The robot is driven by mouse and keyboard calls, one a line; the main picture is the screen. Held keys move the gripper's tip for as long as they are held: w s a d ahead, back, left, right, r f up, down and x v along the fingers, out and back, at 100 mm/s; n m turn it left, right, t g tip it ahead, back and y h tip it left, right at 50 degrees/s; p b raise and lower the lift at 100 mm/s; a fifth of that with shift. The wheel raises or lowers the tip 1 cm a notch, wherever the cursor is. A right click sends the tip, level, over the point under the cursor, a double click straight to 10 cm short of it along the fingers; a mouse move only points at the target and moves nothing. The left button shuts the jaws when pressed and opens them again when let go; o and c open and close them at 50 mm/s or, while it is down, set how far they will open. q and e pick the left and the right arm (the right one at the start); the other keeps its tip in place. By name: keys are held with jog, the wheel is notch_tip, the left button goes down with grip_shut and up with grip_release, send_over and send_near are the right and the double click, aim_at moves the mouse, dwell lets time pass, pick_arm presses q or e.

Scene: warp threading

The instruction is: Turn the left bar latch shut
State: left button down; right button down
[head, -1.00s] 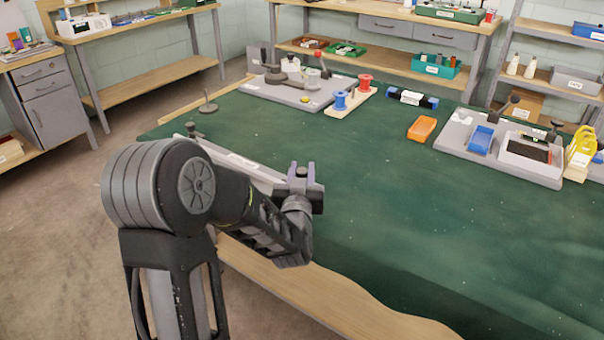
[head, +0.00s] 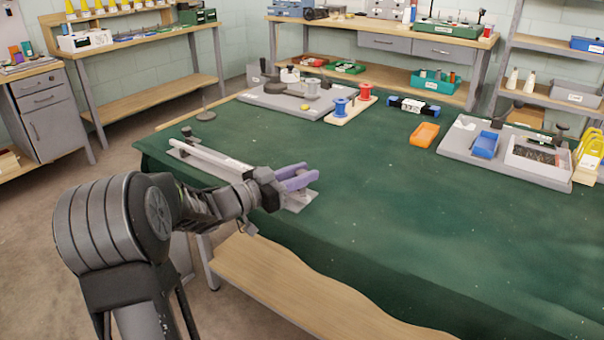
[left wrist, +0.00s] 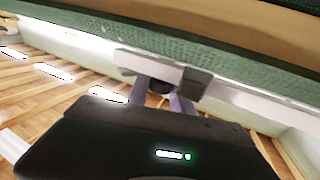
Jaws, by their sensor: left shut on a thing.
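A long pale bar (head: 213,158) lies on a grey base at the left edge of the green-topped table. It also shows in the left wrist view (left wrist: 145,63), with a grey block (left wrist: 196,83) on it. My left gripper (head: 303,178) is at the bar's near right end, its purple fingers pointing right and low over the base. In the left wrist view the fingers (left wrist: 163,98) are shut around a small dark part (left wrist: 159,87), seemingly the left bar latch, largely hidden. The latch's exact angle cannot be told. My right gripper is not in view.
Spools on a wooden stand (head: 335,119), an orange tray (head: 424,134) and a grey board with bins (head: 456,143) are at the back and right. A thin upright pin stands on a round base (head: 206,115) beyond the bar. The table middle is clear.

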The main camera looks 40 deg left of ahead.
pick_arm(q)
jog(key=m+h, duration=0.1)
jog(key=g+h, duration=0.1)
jog(key=shift+a+f+m+h, duration=0.1)
jog(key=shift+a+m+h, duration=0.1)
jog(key=shift+m+h, duration=0.15)
jog(key=shift+m+g+h+b, duration=0.65)
jog(key=shift+m+h, duration=0.3)
jog(key=shift+h, duration=0.3)
jog(key=shift+m+g+h, duration=0.7)
jog(key=shift+g+h, duration=0.05)
jog(key=shift+h, duration=0.05)
jog(key=shift+d+r+m+g+h+p, duration=0.1)
jog(key=shift+r+m+g+h+p, duration=0.2)
jog(key=shift+m+g+h, duration=0.15)
jog(key=shift+d+g+h, duration=0.15)
jog(key=shift+g+h, duration=0.1)
jog(key=c, duration=1.1)
grip_release()
jog(key=shift+f, duration=0.15)
jog(key=p+v, duration=0.3)
jog(key=v, duration=0.3)
jog(key=shift+s+a, duration=0.2)
jog(key=shift+a, duration=0.05)
jog(key=shift+s+a, duration=0.4)
